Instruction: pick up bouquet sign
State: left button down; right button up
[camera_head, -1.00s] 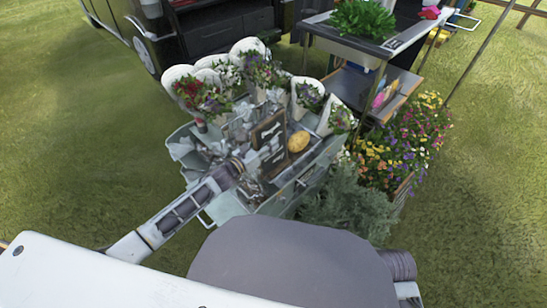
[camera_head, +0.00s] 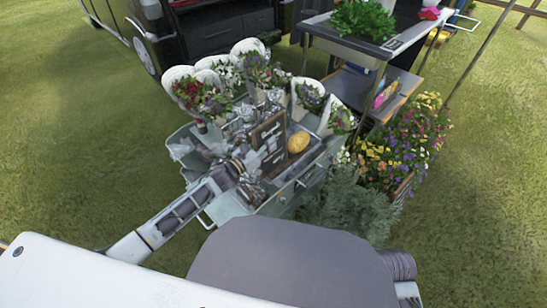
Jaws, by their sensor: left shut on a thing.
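The bouquet sign (camera_head: 269,137) is a small dark board with a wooden frame and pale lettering. It stands tilted over the grey-green flower cart (camera_head: 232,205), just left of a yellow oval object. My left gripper (camera_head: 253,163) reaches in from the lower left and is shut at the sign's lower left side. The exact finger contact is small and hard to make out against the grey clutter. My right gripper is not in view.
Several white-wrapped bouquets (camera_head: 203,93) stand along the back of the cart. The yellow oval object (camera_head: 298,142) lies right of the sign. A metal table (camera_head: 345,45) and colourful flowers (camera_head: 405,145) stand to the right. Open grass lies to the left.

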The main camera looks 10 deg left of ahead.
aim_at(268, 134)
pick_arm(q)
jog(key=shift+r, duration=0.15)
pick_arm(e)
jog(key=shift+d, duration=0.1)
pick_arm(q)
jog(key=shift+r, duration=0.15)
jog(key=shift+r+p, duration=0.4)
jog(key=shift+r, duration=0.25)
notch_tip(268, 134, up, 3)
jog(key=shift+r+p, duration=0.1)
jog(key=shift+p, duration=0.5)
notch_tip(268, 134, up, 3)
jog(key=shift+r+p, duration=0.15)
jog(key=shift+p, duration=0.45)
jog(key=shift+r, duration=0.9)
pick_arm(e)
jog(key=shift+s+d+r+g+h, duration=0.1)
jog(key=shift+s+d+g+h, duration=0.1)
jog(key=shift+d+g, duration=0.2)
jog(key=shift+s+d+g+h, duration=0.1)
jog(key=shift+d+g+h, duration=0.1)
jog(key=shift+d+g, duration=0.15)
pick_arm(q)
jog(key=shift+r+p, duration=0.1)
jog(key=shift+p, duration=0.25)
